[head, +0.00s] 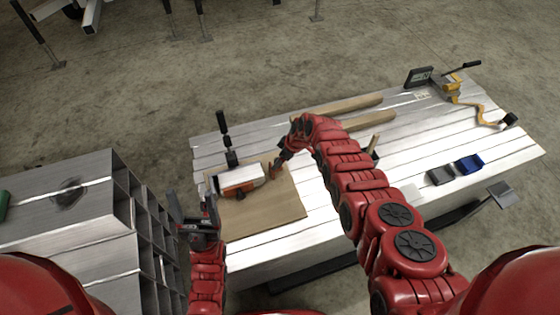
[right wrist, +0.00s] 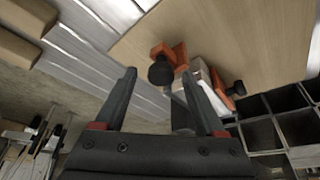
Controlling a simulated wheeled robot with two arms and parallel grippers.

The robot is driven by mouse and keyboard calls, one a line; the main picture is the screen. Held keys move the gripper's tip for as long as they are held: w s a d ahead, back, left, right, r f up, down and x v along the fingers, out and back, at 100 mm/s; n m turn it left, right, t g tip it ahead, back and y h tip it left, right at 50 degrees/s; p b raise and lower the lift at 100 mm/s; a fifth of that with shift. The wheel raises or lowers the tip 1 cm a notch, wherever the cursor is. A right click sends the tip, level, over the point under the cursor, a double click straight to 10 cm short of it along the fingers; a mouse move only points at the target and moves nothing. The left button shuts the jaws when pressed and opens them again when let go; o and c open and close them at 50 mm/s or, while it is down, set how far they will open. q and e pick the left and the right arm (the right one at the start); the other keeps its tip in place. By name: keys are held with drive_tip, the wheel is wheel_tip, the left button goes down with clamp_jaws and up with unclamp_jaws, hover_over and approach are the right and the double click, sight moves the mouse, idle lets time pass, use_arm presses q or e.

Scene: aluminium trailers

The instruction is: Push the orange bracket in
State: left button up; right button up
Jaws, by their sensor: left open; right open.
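An orange bracket (head: 273,172) with a black knob is at the right end of a white block (head: 238,177) on a wooden board (head: 270,212). The bracket (right wrist: 178,54) shows large in the right wrist view, beyond the fingertips. A second orange part (right wrist: 233,91) with a black knob is at the block's other side. My right gripper (right wrist: 165,85) is open and empty, pointing at the block; in the head view it is beside the bracket, partly hidden by its own arm. My left gripper (head: 192,208) is open and empty, left of the board.
A black-handled clamp (head: 230,145) stands behind the block. Wooden bars (head: 345,104) lie at the back of the metal-slatted table (head: 330,225). Blue (head: 468,164) and dark blocks and a yellow tool (head: 453,84) are to the right. Metal compartments (head: 125,200) stand at left.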

drive_tip(key=shift+c, duration=0.4)
clamp_jaws()
idle(0.9)
drive_tip(key=shift+a, duration=0.1)
